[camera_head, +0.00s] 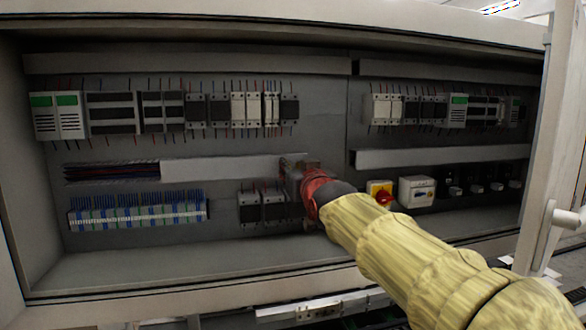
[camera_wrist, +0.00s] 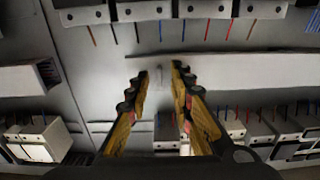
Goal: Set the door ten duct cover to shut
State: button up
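The duct cover (camera_head: 235,169) is a long, pale grey strip on the cabinet's back panel, left of centre. Left of it a stretch of duct (camera_head: 112,172) lies open with dark wires showing. My gripper (camera_head: 297,172) is at the cover's right end in the head view, where its fingers are hard to make out. In the wrist view my gripper (camera_wrist: 162,72) has its two fingers apart, with tips over the near end of the pale cover (camera_wrist: 230,64). A slim grey shape shows between the fingers. I cannot tell whether they touch the cover.
Rows of modules (camera_head: 110,113) with wires sit above the cover. Blue and green terminals (camera_head: 138,210) and dark contactors (camera_head: 263,207) sit below. Another duct strip (camera_head: 440,156) lies right, above a yellow-red switch (camera_head: 380,192). The open cabinet door (camera_head: 552,140) stands at the right.

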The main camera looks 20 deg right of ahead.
jog(key=shift+c, duration=1.2)
grip_shut()
